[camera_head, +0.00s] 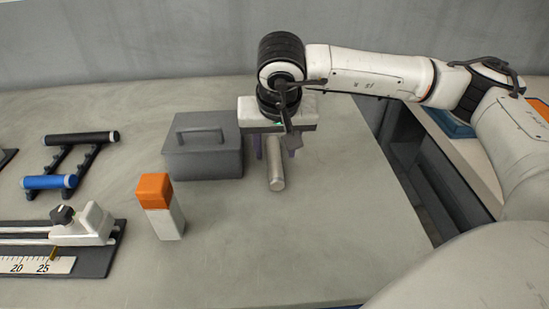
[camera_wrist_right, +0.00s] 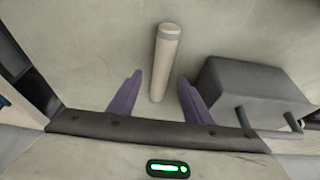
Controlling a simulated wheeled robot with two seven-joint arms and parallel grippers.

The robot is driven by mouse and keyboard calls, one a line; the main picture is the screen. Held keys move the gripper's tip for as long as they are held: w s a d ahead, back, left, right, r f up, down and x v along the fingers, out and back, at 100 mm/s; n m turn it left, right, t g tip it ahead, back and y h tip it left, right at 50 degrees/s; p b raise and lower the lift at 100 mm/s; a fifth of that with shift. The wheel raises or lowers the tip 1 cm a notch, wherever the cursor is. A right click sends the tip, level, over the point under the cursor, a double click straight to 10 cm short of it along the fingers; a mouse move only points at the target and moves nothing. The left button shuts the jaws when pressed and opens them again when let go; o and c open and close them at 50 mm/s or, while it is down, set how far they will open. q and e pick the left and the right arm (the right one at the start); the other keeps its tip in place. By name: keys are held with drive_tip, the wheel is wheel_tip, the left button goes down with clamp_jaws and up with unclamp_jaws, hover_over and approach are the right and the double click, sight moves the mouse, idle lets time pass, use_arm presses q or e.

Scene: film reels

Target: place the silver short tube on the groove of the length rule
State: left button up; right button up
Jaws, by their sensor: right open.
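The silver short tube (camera_head: 275,172) lies on the table in front of my right gripper, to the right of the grey box. My right gripper (camera_head: 273,152) points down above it with its fingers apart. In the right wrist view the tube (camera_wrist_right: 164,65) runs between the two purple fingers (camera_wrist_right: 158,95), with a gap on each side. The length rule (camera_head: 45,265) is at the lower left, with a white slider and a black knob on its rail; its left end is cut off. My left gripper is not in view.
A grey box with a handle (camera_head: 203,160) stands close to the left of the gripper. An orange-and-white block (camera_head: 160,208) stands upright between the box and the rule. A rack holds a black tube (camera_head: 80,138) and a blue tube (camera_head: 50,182). The table's front middle is clear.

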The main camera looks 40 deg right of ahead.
drive_tip(key=shift+x, duration=1.3)
clamp_jaws()
